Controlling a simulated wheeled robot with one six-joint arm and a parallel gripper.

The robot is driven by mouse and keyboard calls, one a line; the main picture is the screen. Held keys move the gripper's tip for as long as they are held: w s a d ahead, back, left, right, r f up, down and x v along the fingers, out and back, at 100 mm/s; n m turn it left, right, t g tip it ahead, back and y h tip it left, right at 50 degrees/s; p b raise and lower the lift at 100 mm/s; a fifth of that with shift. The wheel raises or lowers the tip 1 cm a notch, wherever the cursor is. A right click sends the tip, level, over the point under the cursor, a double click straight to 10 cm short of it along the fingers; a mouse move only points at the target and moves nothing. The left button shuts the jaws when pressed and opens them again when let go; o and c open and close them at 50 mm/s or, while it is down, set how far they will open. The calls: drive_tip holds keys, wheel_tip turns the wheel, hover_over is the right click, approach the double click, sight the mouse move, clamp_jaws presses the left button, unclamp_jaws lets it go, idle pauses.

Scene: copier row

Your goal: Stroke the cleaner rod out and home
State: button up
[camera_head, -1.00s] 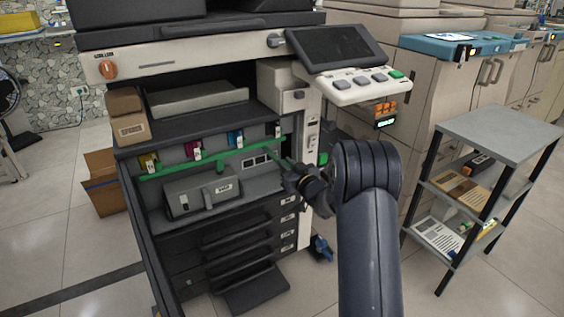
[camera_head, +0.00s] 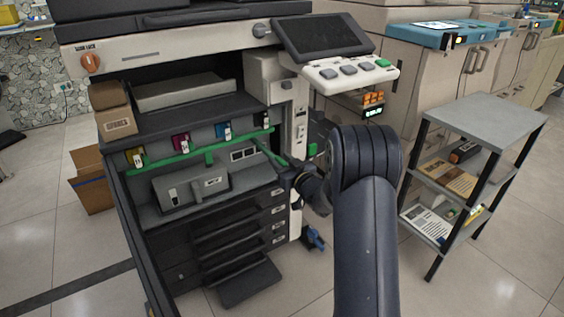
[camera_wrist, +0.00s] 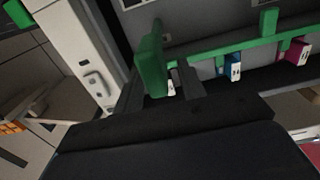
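The copier (camera_head: 185,45) stands with its front open. A green rail (camera_head: 205,152) runs across the opening, below the coloured toner tabs. A green bar that looks like the cleaner rod (camera_head: 268,152) sticks out from near the rail's right end towards my gripper (camera_head: 297,180). In the wrist view, the rod (camera_wrist: 152,58) is a tall green piece lying between the two dark fingers of my gripper (camera_wrist: 158,82). It is close to the left finger, and a narrow gap shows on its right. Whether the fingers press on it is unclear. The head view hides the fingertips behind my wrist.
A grey box with a handle (camera_head: 190,190) sits below the rail. Paper drawers (camera_head: 235,235) are underneath, the lowest one pulled out. A control panel (camera_head: 345,75) overhangs on the right. A grey shelf cart (camera_head: 490,115) stands further right.

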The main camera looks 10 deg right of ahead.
drive_tip(key=p+v, duration=0.2)
drive_tip(key=v, duration=0.8)
drive_tip(key=shift+s, duration=0.4)
drive_tip(key=shift+d, duration=0.2)
